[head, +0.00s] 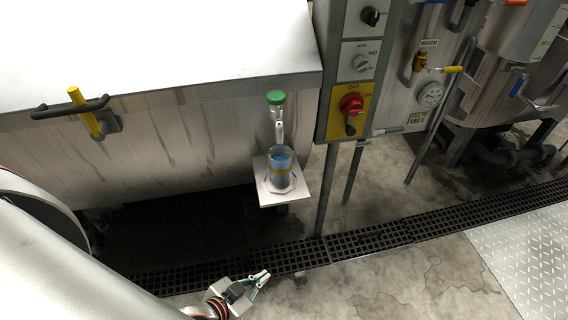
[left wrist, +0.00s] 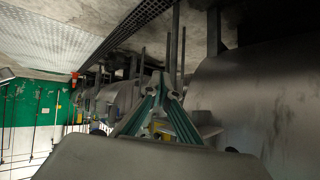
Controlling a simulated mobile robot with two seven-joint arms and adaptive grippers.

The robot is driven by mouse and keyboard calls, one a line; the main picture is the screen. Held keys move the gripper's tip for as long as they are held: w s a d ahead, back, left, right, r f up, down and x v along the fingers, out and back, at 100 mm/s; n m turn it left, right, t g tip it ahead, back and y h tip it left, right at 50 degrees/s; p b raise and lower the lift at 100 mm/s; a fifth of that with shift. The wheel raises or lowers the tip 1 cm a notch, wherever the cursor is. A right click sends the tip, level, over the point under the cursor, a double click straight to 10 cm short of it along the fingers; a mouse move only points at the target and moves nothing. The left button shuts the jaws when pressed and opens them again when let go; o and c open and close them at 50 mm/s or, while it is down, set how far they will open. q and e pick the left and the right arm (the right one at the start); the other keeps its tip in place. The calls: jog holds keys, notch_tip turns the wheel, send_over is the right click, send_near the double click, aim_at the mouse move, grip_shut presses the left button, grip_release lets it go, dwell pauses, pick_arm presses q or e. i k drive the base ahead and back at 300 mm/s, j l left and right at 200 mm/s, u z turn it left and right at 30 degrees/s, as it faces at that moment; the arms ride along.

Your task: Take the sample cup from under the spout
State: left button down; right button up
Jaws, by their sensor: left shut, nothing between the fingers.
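The spout (head: 279,130), with a green knob (head: 276,97) on top, is directly above the cup. My left gripper (head: 262,277) is below and in front of the plate in the head view, shut and empty, apart from the cup. Its green fingers also show in the left wrist view (left wrist: 160,78), where I cannot clearly make out the cup. My right gripper is not in view.
A control box (head: 344,70) with a red and yellow switch (head: 351,104) stands right of the spout on thin legs. A yellow-and-black drum handle (head: 85,110) sticks out at left. A black floor grating (head: 375,238) crosses below. The air before the plate looks clear.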

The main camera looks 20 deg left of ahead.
aim_at(279, 156)
jog(key=i+l+u, duration=0.1)
jog(key=u, duration=0.3)
jog(key=i+l+u, duration=0.2)
jog(key=u, duration=0.2)
jog(key=i+l+u, duration=0.25)
jog(key=u, duration=0.15)
